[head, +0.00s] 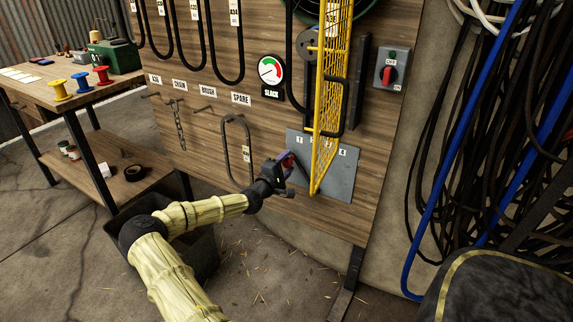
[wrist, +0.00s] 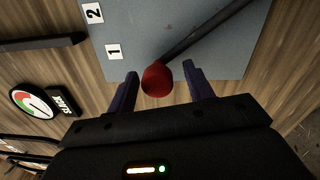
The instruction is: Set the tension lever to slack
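The tension lever is a dark rod (wrist: 205,35) with a red ball knob (wrist: 156,79), mounted on a grey plate (head: 342,182) on the wooden board. White labels 1 (wrist: 113,51) and 2 (wrist: 93,13) show on the plate in the wrist view; the knob lies near 1. My gripper (head: 288,162) is at the plate's left edge in the head view. In the wrist view its two purple fingers (wrist: 161,78) are apart, one on each side of the knob, with visible gaps. A round gauge (head: 271,69) with a SLACK sign (head: 271,93) hangs up and left of the plate.
A yellow mesh guard (head: 333,80) stands out from the board in front of the plate. A red switch (head: 390,75) is at upper right. Cables hang at right; a bench (head: 75,95) stands at left.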

